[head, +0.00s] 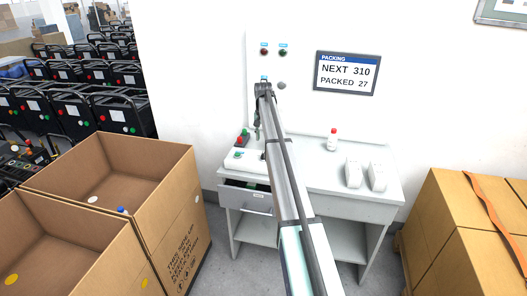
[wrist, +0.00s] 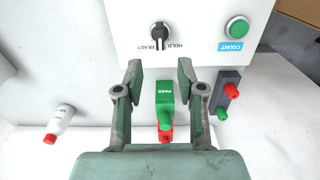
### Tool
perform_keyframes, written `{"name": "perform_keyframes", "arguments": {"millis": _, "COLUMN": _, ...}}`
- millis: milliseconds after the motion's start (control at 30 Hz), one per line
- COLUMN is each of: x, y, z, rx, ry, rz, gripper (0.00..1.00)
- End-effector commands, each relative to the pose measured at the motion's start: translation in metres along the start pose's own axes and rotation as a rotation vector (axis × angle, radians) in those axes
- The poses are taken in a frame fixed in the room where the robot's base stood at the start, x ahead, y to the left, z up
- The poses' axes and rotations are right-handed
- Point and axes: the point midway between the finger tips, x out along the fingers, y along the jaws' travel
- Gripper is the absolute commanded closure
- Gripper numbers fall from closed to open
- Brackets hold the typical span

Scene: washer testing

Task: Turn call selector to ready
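The call selector (wrist: 159,35) is a small black round knob on a white control box (wrist: 205,50), between the upside-down labels READY on the left and HOLD on the right. I cannot clearly tell which label it points at. My gripper (wrist: 160,70) is open and empty, its two fingers apart, just below the knob in the wrist view and not touching it. In the head view my gripper (head: 257,131) hangs over the back of the white desk, near the control box (head: 237,164); the knob does not show clearly there.
A green COUNT button (wrist: 236,28) is on the same box. A green PASS stamp (wrist: 165,93) appears between the fingers, with red beneath it. A red-and-green item (wrist: 229,94) lies right. A red-capped bottle (head: 332,143) and white devices (head: 354,172) stand on the desk (head: 315,176). A drawer (head: 247,198) is partly open.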

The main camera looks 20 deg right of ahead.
Motion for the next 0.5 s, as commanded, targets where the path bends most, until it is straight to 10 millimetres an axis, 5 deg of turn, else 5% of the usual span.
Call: {"name": "perform_keyframes", "arguments": {"millis": 500, "x": 0.082, "y": 0.000, "z": 0.000, "rx": 0.000, "ry": 0.000, "rz": 0.000, "gripper": 0.61}}
